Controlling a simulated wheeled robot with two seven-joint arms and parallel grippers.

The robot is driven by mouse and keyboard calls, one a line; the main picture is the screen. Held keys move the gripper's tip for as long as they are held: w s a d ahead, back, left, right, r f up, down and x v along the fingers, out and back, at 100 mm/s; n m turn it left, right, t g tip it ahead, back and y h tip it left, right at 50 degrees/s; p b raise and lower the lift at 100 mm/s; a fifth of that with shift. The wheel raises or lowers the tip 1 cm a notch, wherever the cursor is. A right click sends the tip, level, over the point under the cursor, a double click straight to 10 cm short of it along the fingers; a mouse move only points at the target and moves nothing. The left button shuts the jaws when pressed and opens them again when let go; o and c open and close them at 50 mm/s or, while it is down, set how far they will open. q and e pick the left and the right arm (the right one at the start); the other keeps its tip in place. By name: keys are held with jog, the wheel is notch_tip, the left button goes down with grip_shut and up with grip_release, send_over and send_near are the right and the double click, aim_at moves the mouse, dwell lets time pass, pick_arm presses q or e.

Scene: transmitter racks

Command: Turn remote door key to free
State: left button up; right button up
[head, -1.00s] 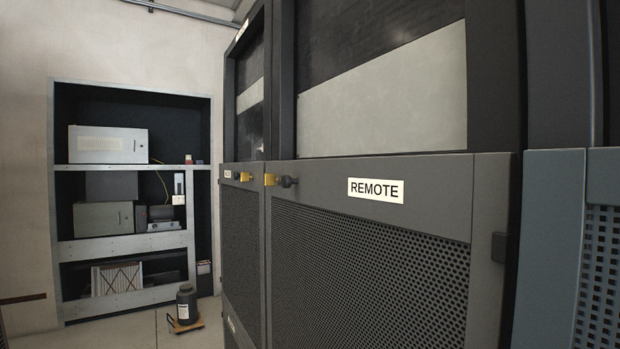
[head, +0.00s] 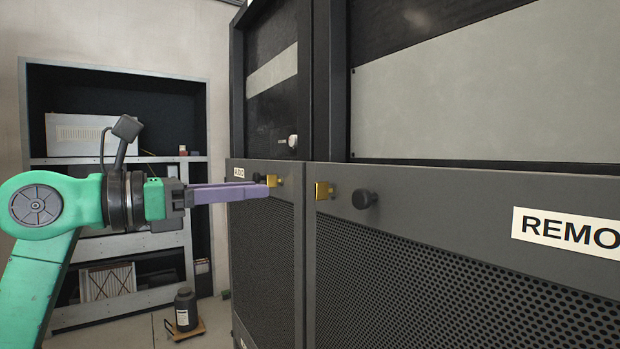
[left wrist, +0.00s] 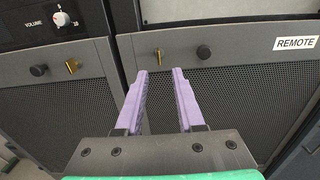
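The remote door (head: 450,205) is a dark grey panel with a perforated lower part and a white REMOTE label (head: 568,233). Its brass key (head: 323,190) sits at the door's upper left, beside a black knob (head: 365,199). My left gripper (head: 262,185) has purple fingers and is left of the remote key in the head view. In the left wrist view the fingers (left wrist: 160,74) are apart with nothing between them. There the remote key (left wrist: 158,53) shows just beyond the tips, roughly centred on the gap. My right gripper is in neither view.
The neighbouring door (head: 265,225) on the left has its own brass key (left wrist: 72,66) and black knob (left wrist: 39,70). A shelf unit (head: 120,161) stands against the back wall.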

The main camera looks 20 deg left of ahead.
pick_arm(q)
jog(key=p, duration=0.2)
send_near(327, 189)
jog(key=r, duration=0.1)
jog(key=p+x, duration=0.2)
jog(key=x, duration=0.4)
jog(key=shift+w+d+r, duration=0.1)
jog(key=shift+w+d, duration=0.05)
jog(key=shift+d, duration=0.05)
jog(key=shift+w+a, duration=0.1)
jog(key=shift+w, duration=0.2)
jog(key=shift+s, duration=0.15)
grip_shut()
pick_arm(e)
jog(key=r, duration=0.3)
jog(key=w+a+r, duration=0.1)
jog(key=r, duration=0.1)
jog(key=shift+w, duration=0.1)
